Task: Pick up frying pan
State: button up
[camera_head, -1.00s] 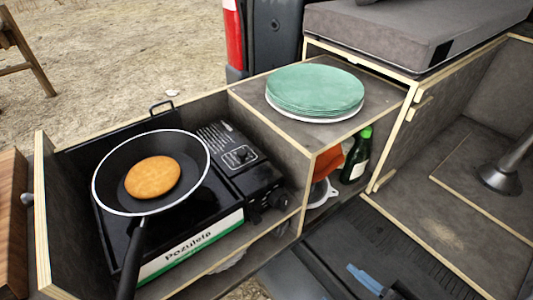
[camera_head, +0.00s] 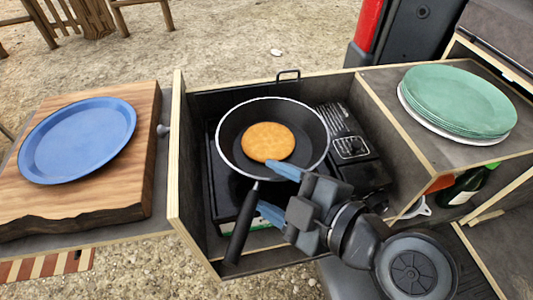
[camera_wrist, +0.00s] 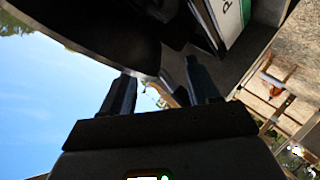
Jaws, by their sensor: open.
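The black frying pan (camera_head: 232,137) sits on the camping stove (camera_head: 219,205), with a round golden pancake (camera_head: 268,142) inside it. Its black handle (camera_head: 242,222) points toward the front and slightly left. My gripper (camera_head: 277,192) is open, its two blue fingers spread to the right of the handle and pointing left toward it. One finger overlaps the pan's near rim in the picture; I cannot tell whether it touches. In the wrist view, the dark pan (camera_wrist: 90,30) fills the upper left, beyond the open fingers (camera_wrist: 161,85).
A wooden board (camera_head: 130,185) with a blue plate (camera_head: 78,140) is at the left. The stove stands in a wooden-edged compartment (camera_head: 176,150). Green plates (camera_head: 458,98) are stacked on the right shelf. A green bottle (camera_head: 468,186) is below them.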

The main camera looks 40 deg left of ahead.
aim_at(257, 180)
jog(key=shift+p+x, duration=0.4)
jog(key=shift+x, duration=1.6)
jog(key=shift+s+r, duration=0.1)
jog(key=shift+r, duration=0.05)
grip_shut()
